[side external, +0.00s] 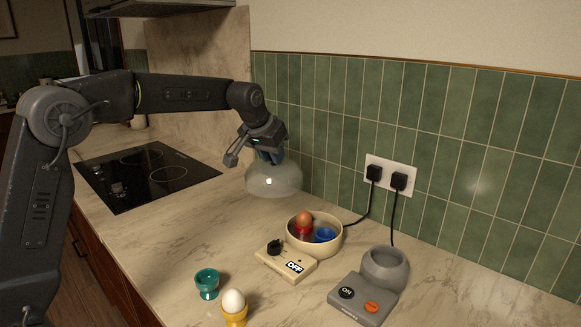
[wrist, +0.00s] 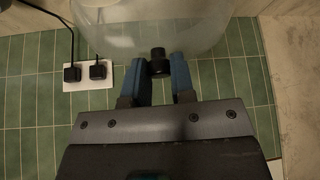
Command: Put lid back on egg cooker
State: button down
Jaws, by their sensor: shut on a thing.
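The egg cooker (side external: 290,262) is a cream appliance with a round bowl and a base marked OFF. Its bowl is uncovered and shows a brown egg (side external: 304,219), a red cup and a blue cup inside. The clear dome lid (side external: 273,182) hangs in the air behind and to the left of the cooker. My gripper (side external: 270,155) is above the lid, shut on its knob. In the wrist view my gripper (wrist: 171,68) has its blue fingers on either side of the black knob (wrist: 158,62), with the translucent lid (wrist: 150,25) beyond.
A grey appliance (side external: 370,290) with an ON label stands to the right. A teal egg cup (side external: 207,283) and a yellow cup with a white egg (side external: 234,303) stand in front. Two plugs (side external: 386,177) and cords are at the tiled wall. A black hob (side external: 145,175) is at left.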

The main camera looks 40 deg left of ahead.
jog(key=w+d+f, duration=0.4)
jog(key=d, duration=0.6)
jog(key=shift+w+a+f, duration=0.1)
jog(key=shift+f, duration=1.35)
jog(key=shift+w+f, duration=0.1)
jog(key=shift+f, duration=1.35)
jog(key=shift+f, duration=0.15)
jog(key=c, duration=0.9)
grip_release()
jog(key=shift+o, duration=0.5)
jog(key=o, duration=0.4)
